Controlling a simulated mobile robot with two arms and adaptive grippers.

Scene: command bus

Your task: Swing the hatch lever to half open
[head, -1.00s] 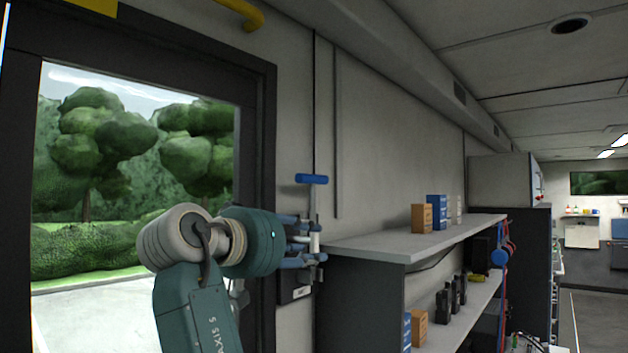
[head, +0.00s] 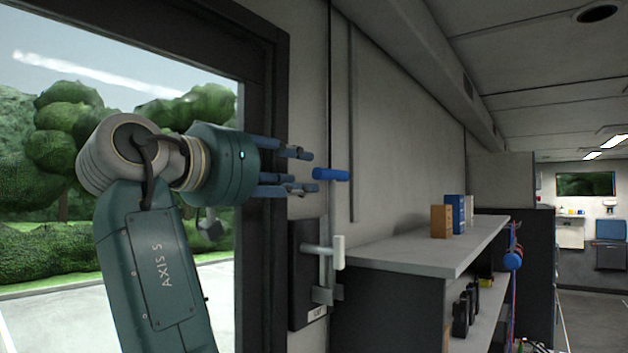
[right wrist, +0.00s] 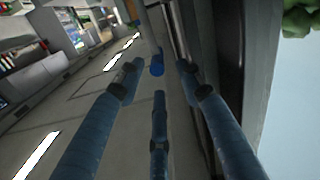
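A black wall box (head: 306,272) with a small label sits beside the door frame. A metal lever with an upright white grip (head: 338,252) stands out from it. Above it is a horizontal blue handle (head: 331,174); I cannot tell clearly how it joins the lever. My right gripper (head: 307,171) is open and empty, at the height of the blue handle and just left of it. In the right wrist view the blue handle (right wrist: 157,69) shows between and beyond the spread fingers, with no clear contact. My left gripper is not in view.
A door frame (head: 266,70) with a large window stands behind my right arm. A shelf unit (head: 420,252) with several boxes and dark devices stands close on the right. An aisle runs to the back right.

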